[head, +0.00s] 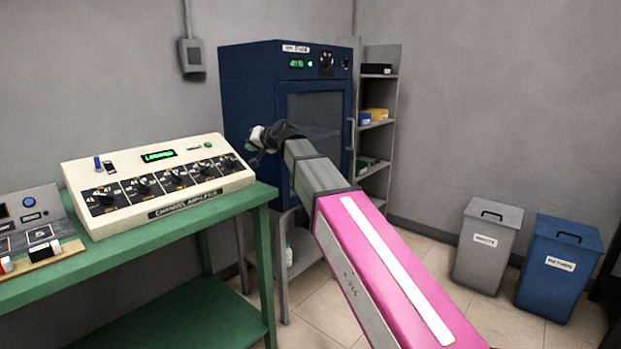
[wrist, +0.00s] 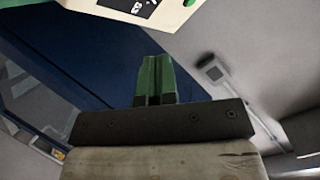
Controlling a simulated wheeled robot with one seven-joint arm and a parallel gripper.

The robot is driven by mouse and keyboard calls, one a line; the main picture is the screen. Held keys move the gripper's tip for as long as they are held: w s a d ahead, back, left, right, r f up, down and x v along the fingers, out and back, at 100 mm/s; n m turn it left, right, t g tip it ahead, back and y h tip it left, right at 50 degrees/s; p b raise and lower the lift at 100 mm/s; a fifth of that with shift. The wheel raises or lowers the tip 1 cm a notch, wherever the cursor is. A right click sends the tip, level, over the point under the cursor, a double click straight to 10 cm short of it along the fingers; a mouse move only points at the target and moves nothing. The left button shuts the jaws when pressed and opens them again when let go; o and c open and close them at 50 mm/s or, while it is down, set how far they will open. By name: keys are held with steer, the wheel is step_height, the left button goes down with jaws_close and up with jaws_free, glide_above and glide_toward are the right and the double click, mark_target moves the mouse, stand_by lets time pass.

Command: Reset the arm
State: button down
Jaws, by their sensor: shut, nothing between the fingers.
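My arm reaches from the lower right of the head view toward the middle, with a pink link and a grey link. My gripper (head: 256,160) is at its far end, beside the right end of the channel amplifier (head: 165,180) and in front of the blue cabinet (head: 250,75). The fingers are small and dark in the head view. In the wrist view my gripper (wrist: 155,62) shows two green fingers side by side, shut with nothing between them. A corner of the cream amplifier (wrist: 170,18) shows at the top of the wrist view, apart from the fingers.
The green table (head: 170,240) holds the amplifier and a smaller grey panel (head: 35,215) at the left. A grey shelf (head: 390,110) stands right of the cabinet. A grey bin (head: 487,250) and a blue bin (head: 558,275) stand at the right wall. Some tiled floor is open.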

steer(key=d+f+h, duration=0.1)
steer(key=d+f, duration=0.2)
steer(key=f, duration=0.1)
steer(key=d+f+h, duration=0.1)
steer(key=d+f, duration=0.2)
steer(key=f, duration=0.2)
steer(key=s+d+f+g, duration=0.1)
steer(key=d+f, duration=0.2)
steer(key=f, duration=0.2)
steer(key=shift+s+m+h, duration=0.1)
steer(key=shift+m+h, duration=0.2)
steer(key=shift+h, duration=0.1)
steer(key=s+d+f+g+h, duration=0.1)
steer(key=s+d+f+h, duration=0.15)
steer(key=d+f, duration=0.45)
steer(key=s+d+f+g+h, duration=0.1)
steer(key=s+d+f, duration=0.3)
steer(key=f, duration=0.5)
steer(key=s+d+f+m+g+h, duration=0.1)
steer(key=s+d+f+g+h, duration=0.3)
steer(key=s+d+f, duration=1.3)
steer(key=shift+d+f+m+g+h, duration=0.4)
steer(key=shift+d+g, duration=0.4)
steer(key=shift+d, duration=0.4)
